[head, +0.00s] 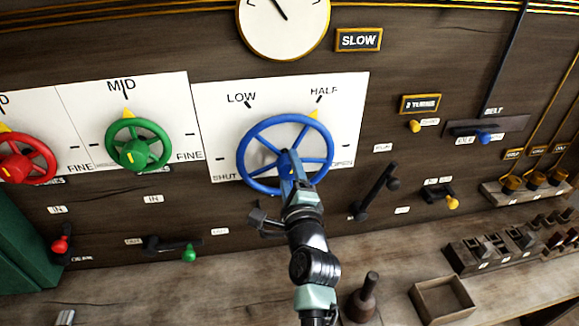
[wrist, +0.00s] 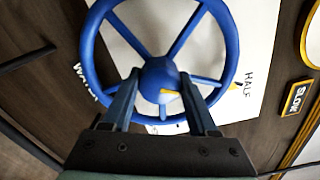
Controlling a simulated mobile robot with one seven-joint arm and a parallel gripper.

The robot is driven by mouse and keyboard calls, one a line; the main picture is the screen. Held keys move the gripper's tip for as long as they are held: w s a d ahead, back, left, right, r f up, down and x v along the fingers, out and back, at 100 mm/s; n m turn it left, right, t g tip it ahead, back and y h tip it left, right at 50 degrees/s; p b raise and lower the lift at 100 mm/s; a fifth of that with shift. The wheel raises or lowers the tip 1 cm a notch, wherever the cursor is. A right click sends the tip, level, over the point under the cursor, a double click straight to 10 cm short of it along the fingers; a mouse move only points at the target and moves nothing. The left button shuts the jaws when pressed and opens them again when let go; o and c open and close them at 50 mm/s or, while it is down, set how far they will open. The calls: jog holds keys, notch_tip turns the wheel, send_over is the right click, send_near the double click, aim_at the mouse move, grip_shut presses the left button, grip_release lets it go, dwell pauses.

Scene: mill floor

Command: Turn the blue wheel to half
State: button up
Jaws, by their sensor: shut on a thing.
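The blue wheel (head: 265,128) has a round rim and several spokes, and it is mounted on a white plate (head: 215,110) marked SHUT, LOW, HALF and OPEN. A yellow pointer (head: 313,114) shows at the wheel's upper right rim, just below the HALF mark (head: 319,99). My gripper (head: 287,158) reaches to the wheel's middle from below and hides part of its hub and lower spokes. In the wrist view, the two fingers (wrist: 160,88) lie on either side of the wheel's hub (wrist: 158,72), shut on it.
A green wheel (head: 138,146) and a red wheel (head: 25,158) stand to the left. A black lever (head: 375,192) is close at right, and a green-knobbed lever (head: 170,247) is lower left. A wooden box (head: 442,300) and a dark handled object (head: 363,300) are on the bench.

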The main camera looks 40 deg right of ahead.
dwell(0.4)
jog(key=o, duration=1.4)
jog(key=shift+c, duration=0.2)
jog(key=v, duration=1.3)
